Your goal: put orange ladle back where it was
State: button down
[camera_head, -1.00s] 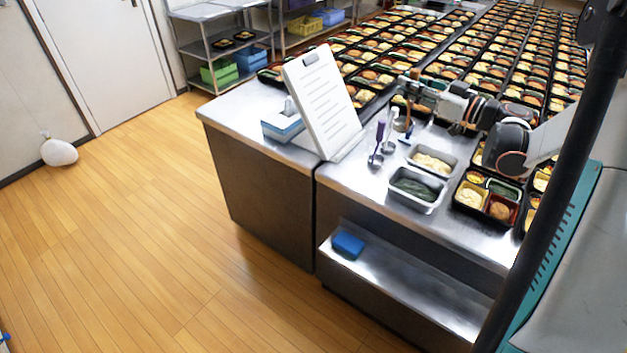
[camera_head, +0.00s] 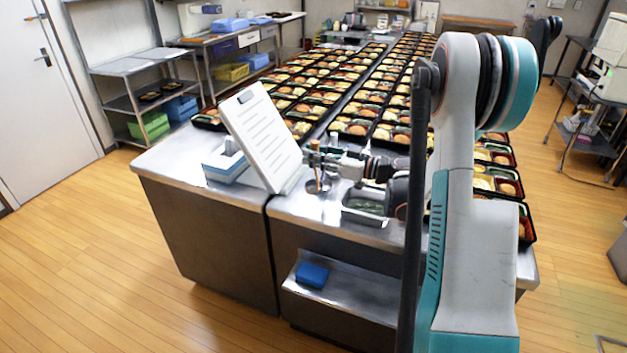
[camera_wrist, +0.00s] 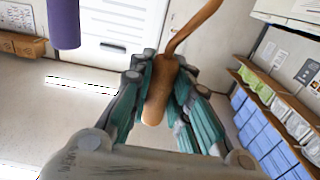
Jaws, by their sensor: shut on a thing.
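The orange ladle is in my gripper, its brown-orange handle (camera_wrist: 160,92) between the fingers in the wrist view. My gripper (camera_wrist: 163,80) is shut on that handle, and the handle's thin shaft runs up out of the picture. In the head view my gripper (camera_head: 318,158) is above the steel counter, just right of the white clipboard stand (camera_head: 262,137). A small metal bowl (camera_head: 318,186) shows below the gripper; I cannot tell whether it belongs to the held ladle. A purple handle (camera_wrist: 64,22) hangs at the wrist view's top left, apart from my fingers.
A blue-and-white box (camera_head: 226,165) stands left of the clipboard. A steel food pan (camera_head: 364,207) is to the right, partly behind my arm. Rows of bento trays (camera_head: 357,129) fill the counter behind. A blue object (camera_head: 312,275) lies on the lower shelf.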

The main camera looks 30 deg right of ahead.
aim_at(315, 186)
jog(key=shift+f+b, duration=0.9)
jog(key=shift+f, duration=2.15)
jog(key=shift+f, duration=0.15)
jog(key=c, duration=1.5)
grip_release()
jog(key=shift+s+d+r, duration=0.1)
jog(key=shift+s+r, duration=0.05)
jog(key=shift+r, duration=0.1)
jog(key=shift+p+v, duration=1)
jog(key=shift+v, duration=2.6)
jog(key=shift+f, duration=0.1)
